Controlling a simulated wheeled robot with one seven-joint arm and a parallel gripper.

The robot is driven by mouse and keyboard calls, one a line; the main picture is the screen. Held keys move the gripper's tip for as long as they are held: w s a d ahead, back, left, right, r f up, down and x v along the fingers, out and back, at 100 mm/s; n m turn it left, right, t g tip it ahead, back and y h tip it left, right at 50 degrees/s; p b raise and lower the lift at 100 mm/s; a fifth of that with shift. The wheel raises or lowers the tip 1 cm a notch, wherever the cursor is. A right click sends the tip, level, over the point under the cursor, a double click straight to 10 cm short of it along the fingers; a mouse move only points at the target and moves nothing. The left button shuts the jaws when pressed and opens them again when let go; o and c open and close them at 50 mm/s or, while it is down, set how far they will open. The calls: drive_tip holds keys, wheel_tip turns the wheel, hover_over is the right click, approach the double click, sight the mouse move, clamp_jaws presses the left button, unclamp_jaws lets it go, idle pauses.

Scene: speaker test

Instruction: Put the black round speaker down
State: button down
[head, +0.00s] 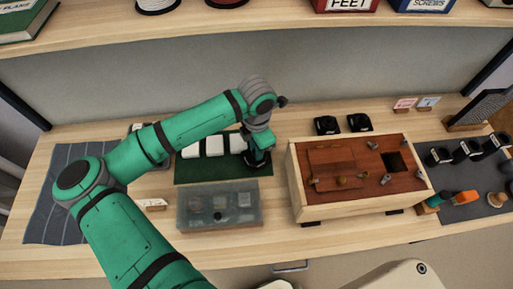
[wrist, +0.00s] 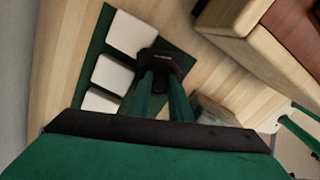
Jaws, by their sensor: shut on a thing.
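My gripper (wrist: 160,82) is shut on a black speaker (wrist: 168,60), seen between and beyond the fingertips in the wrist view. The fingers hide part of it, and I cannot make out a round outline. In the head view my gripper (head: 258,160) points down over the right end of a green mat (head: 222,174), with the dark speaker low at its tips. I cannot tell whether the speaker touches the mat. White blocky pieces (head: 214,146) stand in a row on the mat, just left of my gripper; they also show in the wrist view (wrist: 112,74).
A grey translucent case (head: 220,207) lies in front of the mat. A wooden box with a red-brown top (head: 345,170) stands to the right. Two black items (head: 327,125) sit behind it. A dark mat with tools (head: 480,180) is far right, a grey-blue cloth (head: 60,195) far left.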

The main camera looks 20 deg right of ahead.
drive_tip(key=c, duration=1.6)
unclamp_jaws()
wheel_tip(320, 180, up, 12)
drive_tip(key=shift+r, duration=0.15)
